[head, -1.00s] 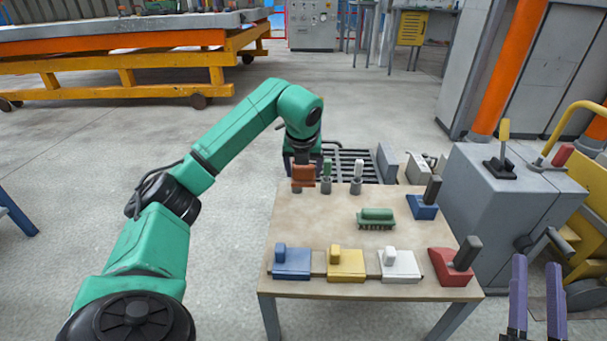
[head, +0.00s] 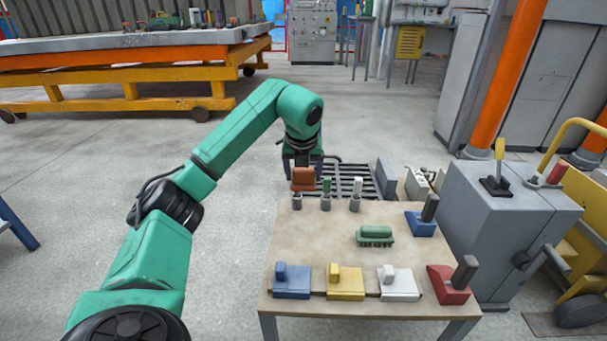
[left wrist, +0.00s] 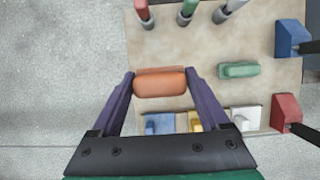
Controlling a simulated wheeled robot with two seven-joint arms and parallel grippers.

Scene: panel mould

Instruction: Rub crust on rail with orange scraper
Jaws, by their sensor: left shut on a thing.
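My left gripper (left wrist: 160,88) is shut on the orange scraper (left wrist: 160,83), held between the two purple fingers. In the head view the orange scraper (head: 303,179) shows as a brown-orange block below my left wrist, above the back left corner of the small table (head: 330,238). My fingers are mostly hidden there by the wrist. The long grey side rail (head: 110,43) of the panel mould is at the far upper left, well away from the scraper. Crust cannot be made out for certain at this distance. My right gripper is not in view.
The table bears several handled tools in holders at its back, a green brush (head: 375,235), and blue, yellow, white and red blocks. A grey cabinet (head: 510,220) stands close on the right. Open concrete floor lies between the table and the mould's yellow trolley (head: 120,90).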

